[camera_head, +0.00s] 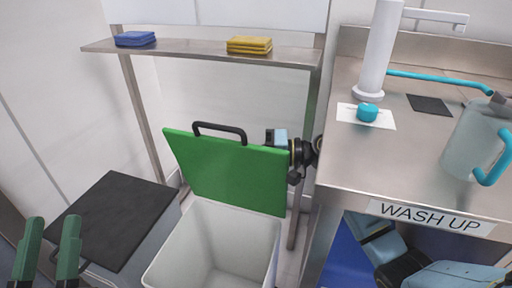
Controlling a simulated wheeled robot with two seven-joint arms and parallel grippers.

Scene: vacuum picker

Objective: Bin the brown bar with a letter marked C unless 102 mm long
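No brown bar and no letter C show in this view. My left gripper (49,240) is at the bottom left, its two dark green fingers apart with nothing seen between them. It is beside the near-left corner of a closed black lid (115,215). A white bin (190,248) stands at the bottom middle, and its inside looks empty where it shows. Its green lid (225,172) with a black handle stands raised at the back. Blue and black arm parts show at the right, but no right gripper fingers are visible.
A steel counter marked WASH UP (345,165) holds a white tap (378,50), a teal knob (367,112) on a white card, a dark square (430,105) and a grey jug (478,140). A shelf (190,47) bears blue (135,39) and yellow (249,45) cloths.

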